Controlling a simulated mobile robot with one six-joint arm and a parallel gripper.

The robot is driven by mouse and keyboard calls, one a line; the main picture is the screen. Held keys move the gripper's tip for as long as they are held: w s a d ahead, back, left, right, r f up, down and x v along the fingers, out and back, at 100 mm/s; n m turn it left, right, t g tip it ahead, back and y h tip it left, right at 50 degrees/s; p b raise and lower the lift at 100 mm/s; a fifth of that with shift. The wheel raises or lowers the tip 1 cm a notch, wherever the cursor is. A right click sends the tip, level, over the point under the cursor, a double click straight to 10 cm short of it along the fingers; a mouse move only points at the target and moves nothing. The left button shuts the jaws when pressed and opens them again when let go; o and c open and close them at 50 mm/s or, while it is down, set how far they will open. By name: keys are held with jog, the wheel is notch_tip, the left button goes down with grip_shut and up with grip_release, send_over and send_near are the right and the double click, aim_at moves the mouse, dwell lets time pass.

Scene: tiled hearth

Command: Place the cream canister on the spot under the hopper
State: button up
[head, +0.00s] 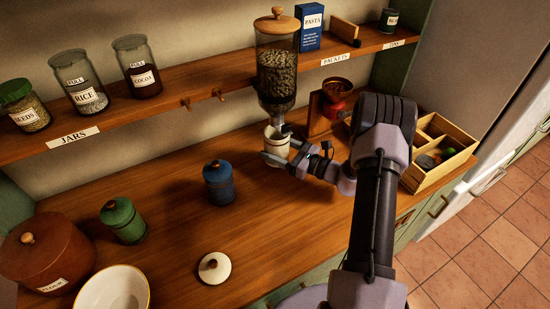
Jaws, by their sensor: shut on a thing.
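The cream canister (275,143) stands upright, lidless as far as I can see, just below the hopper. My gripper (283,148) is shut on it from the right and front, and hides part of its side. The hopper (277,75) is a glass cylinder of beans with a wooden lid, mounted at the shelf, its narrow spout pointing down towards the canister. The spot under the hopper is hidden by the canister and gripper. I cannot tell whether the canister's base touches the counter.
A blue canister (219,184) and green canister (122,220) stand to the left. A cream lid (214,268) and bowl (114,291) lie in front. A red grinder (335,102) and wooden box (437,150) are to the right. The counter's middle is clear.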

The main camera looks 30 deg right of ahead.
notch_tip(320, 180, down, 4)
jog(key=shift+w+r+b, duration=0.1)
jog(key=shift+r+b, duration=0.05)
jog(key=shift+b, duration=0.75)
jog(key=shift+r, duration=0.15)
jog(key=shift+f, duration=0.25)
jog(key=shift+s+a+f+b, duration=0.25)
jog(key=shift+f+b, duration=0.15)
jog(key=shift+b, duration=0.1)
jog(key=o, duration=1.7)
jog(key=shift+f, duration=0.1)
jog(key=shift+r+p, duration=0.3)
jog(key=v, duration=0.8)
jog(key=r+v, duration=0.1)
jog(key=v, duration=0.3)
jog(key=shift+w+d, duration=0.15)
jog(key=shift+d, duration=0.05)
